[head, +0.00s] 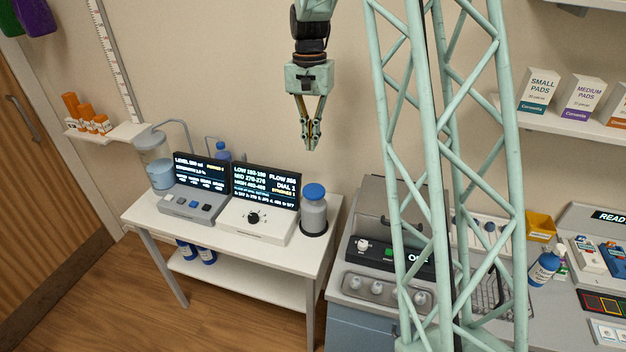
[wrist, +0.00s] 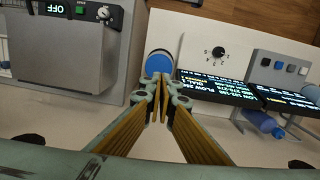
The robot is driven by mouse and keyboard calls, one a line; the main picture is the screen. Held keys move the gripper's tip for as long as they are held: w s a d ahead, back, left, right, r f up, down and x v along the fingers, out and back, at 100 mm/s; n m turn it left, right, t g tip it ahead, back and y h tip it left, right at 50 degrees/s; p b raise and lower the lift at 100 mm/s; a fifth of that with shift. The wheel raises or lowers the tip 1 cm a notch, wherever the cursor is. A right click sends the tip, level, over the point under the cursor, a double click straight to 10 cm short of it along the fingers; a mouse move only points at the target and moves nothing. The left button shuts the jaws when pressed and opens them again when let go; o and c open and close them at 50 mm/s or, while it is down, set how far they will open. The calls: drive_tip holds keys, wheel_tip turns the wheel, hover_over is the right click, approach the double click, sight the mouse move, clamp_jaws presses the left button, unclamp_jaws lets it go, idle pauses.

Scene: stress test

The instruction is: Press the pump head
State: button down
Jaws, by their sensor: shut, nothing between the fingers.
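A grey bottle (head: 313,216) with a round blue pump head (head: 314,191) stands on a dark round base at the right end of the white table (head: 150,213). My gripper (head: 312,148) is shut and empty, pointing down, well above the pump head in the head view. In the wrist view the blue pump head (wrist: 158,64) shows just beyond my shut fingertips (wrist: 162,90), which hide part of the bottle. A gap between fingertips and pump head shows in the head view.
Left of the bottle stand a dial box (head: 257,220) with a lit screen and a button box (head: 193,203) with another screen. A clear tank (head: 160,165) is at the table's left. A grey machine (head: 375,275) stands to the right, behind my lattice column.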

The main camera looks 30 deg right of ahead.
sight(314, 188)
drive_tip(key=shift+w+d+f+m, duration=0.15)
drive_tip(key=shift+w+d+f, duration=0.2)
drive_tip(key=shift+f, duration=0.2)
drive_tip(key=shift+w+d+f+m, duration=0.15)
drive_tip(key=shift+w+d+f, duration=0.2)
drive_tip(key=shift+f, duration=0.15)
drive_tip(key=shift+f, duration=0.15)
drive_tip(key=shift+s+a+f+p, duration=0.1)
drive_tip(key=shift+s+f, duration=0.1)
drive_tip(key=shift+f, duration=2.1)
drive_tip(key=shift+s+a+f+p, duration=0.15)
drive_tip(key=shift+s+f, duration=0.1)
drive_tip(key=shift+f, duration=2)
drive_tip(key=shift+s+f+p, duration=0.1)
drive_tip(key=shift+s+f, duration=0.1)
drive_tip(key=shift+f, duration=2.1)
drive_tip(key=shift+f+b, duration=0.95)
drive_tip(key=shift+f, duration=0.9)
drive_tip(key=shift+r, duration=0.15)
wheel_tip(314, 188, up, 14)
drive_tip(key=w+p, duration=0.1)
drive_tip(key=shift+w+d, duration=0.15)
drive_tip(key=shift+d, duration=0.05)
